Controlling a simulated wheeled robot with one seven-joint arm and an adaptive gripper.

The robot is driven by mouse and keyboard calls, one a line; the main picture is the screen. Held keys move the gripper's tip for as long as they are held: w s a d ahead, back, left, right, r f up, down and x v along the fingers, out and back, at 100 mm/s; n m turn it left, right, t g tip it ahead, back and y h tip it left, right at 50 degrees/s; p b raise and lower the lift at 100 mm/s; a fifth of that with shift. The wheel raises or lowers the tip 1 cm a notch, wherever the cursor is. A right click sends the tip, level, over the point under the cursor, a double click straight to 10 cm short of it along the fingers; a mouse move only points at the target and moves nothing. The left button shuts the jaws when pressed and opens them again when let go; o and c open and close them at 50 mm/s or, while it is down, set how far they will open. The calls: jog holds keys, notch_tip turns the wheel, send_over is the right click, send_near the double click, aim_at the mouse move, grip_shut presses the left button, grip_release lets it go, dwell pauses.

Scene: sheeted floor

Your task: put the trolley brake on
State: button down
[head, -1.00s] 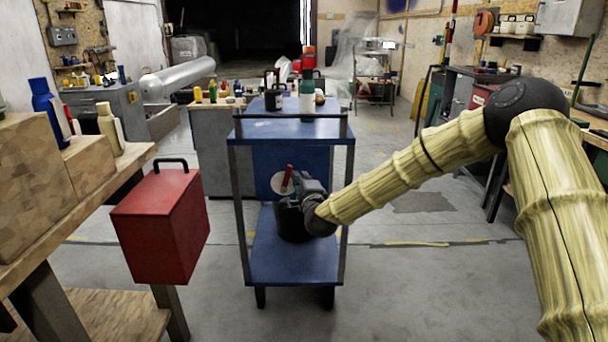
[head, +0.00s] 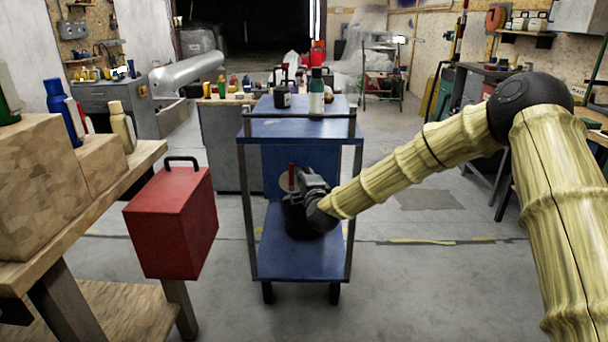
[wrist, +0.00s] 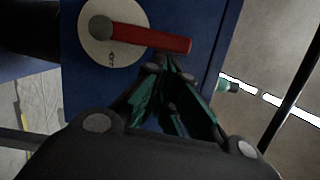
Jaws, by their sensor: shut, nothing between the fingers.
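The blue trolley (head: 300,262) stands in the middle of the head view. Its back panel carries a pale round disc (wrist: 95,52) with a red lever (wrist: 150,38) on a grey pivot. In the head view the lever (head: 291,177) stands almost upright, and the disc (head: 284,184) is partly hidden behind my gripper (head: 307,178). In the wrist view my gripper (wrist: 168,68) is shut and empty. Its fingertips are close beside the lever's outer half. I cannot tell if they touch it. A small dark mark shows on the disc.
A red box (head: 172,225) and a wooden bench (head: 140,160) are at left. Floor to the right is clear.

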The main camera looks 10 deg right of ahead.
jog(key=s+d+p, duration=0.1)
jog(key=s+d, duration=0.4)
jog(key=s, duration=0.5)
jog(key=shift+s+d, duration=0.15)
jog(key=shift+s, duration=0.05)
dwell(0.3)
